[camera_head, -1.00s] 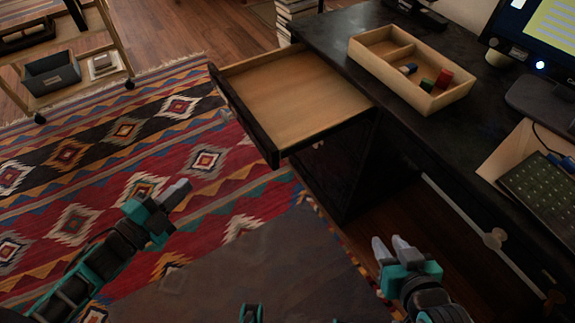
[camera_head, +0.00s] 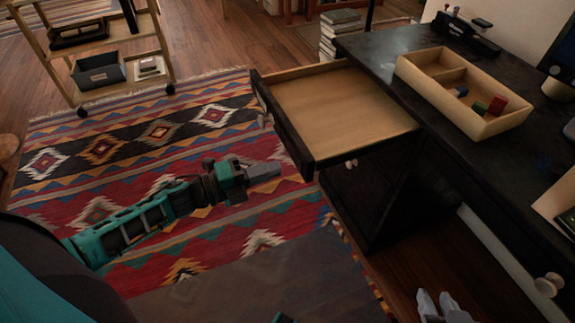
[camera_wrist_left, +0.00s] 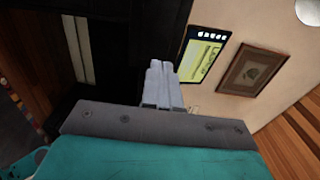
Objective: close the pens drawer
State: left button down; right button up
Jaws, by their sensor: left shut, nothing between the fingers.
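The drawer (camera_head: 345,105) is pulled out from the left end of the black desk and looks empty, with a light wooden inside. Its dark front panel (camera_head: 285,125) faces left toward the rug. My left gripper (camera_head: 278,170) is shut and empty, just left of and apart from the near end of that panel in the head view. Its closed fingers also show in the left wrist view (camera_wrist_left: 160,72). My right gripper (camera_head: 438,302) is at the bottom edge of the head view, below the desk front, with its fingers apart and empty.
The black desk (camera_head: 400,50) carries a wooden tray (camera_head: 460,115) with several small coloured items. A wheeled shelf cart (camera_head: 150,45) stands far left. A stack of books (camera_head: 340,30) stands behind the drawer. The patterned rug (camera_head: 110,190) left of the drawer is clear.

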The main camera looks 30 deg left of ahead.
aim_at(300, 161)
pick_arm(q)
jog(key=shift+x, duration=2.25)
pick_arm(e)
jog(key=shift+s+f, duration=0.1)
jog(key=shift+f, duration=0.3)
pick_arm(q)
jog(key=shift+w, duration=0.1)
